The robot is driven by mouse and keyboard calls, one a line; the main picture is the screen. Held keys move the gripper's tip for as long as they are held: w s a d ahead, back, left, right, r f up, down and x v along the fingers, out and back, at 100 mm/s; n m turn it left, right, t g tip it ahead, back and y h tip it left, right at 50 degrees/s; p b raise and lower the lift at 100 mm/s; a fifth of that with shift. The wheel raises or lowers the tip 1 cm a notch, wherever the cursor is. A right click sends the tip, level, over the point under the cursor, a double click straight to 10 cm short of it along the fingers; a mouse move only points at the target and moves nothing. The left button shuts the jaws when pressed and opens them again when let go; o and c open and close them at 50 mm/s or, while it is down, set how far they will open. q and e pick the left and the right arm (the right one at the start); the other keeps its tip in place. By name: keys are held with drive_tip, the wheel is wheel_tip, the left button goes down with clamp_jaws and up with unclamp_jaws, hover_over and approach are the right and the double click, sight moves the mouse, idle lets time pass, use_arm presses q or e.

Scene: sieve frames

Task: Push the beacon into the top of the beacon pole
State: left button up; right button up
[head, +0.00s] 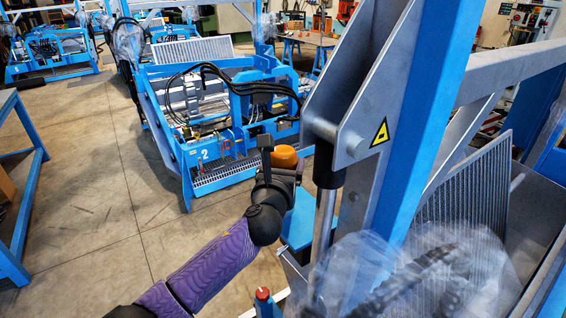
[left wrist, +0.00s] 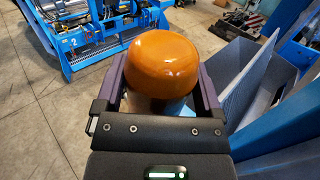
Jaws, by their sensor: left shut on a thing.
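The beacon has a rounded orange dome (head: 284,156) and sits in my left gripper (head: 277,174), beside the big blue and grey frame. In the left wrist view the beacon (left wrist: 150,60) stands up between the two fingers of the left gripper (left wrist: 160,92), which are shut on it. Its lower part is mostly hidden by the gripper. I cannot clearly make out the beacon pole in either view. My right gripper is not in view.
A blue upright beam (head: 420,110) with a grey bracket and a cylinder rod stands just right of the gripper. Clear plastic wrap (head: 400,275) covers hoses at the lower right. A red-capped object (head: 263,295) is below. Another blue frame (head: 210,170) stands behind; the floor (head: 95,175) is open at left.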

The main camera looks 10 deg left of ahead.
use_arm(q)
drive_tip(key=shift+f, duration=0.2)
drive_tip(key=o, duration=1.3)
drive_tip(key=shift+r, duration=0.1)
drive_tip(key=s, duration=1)
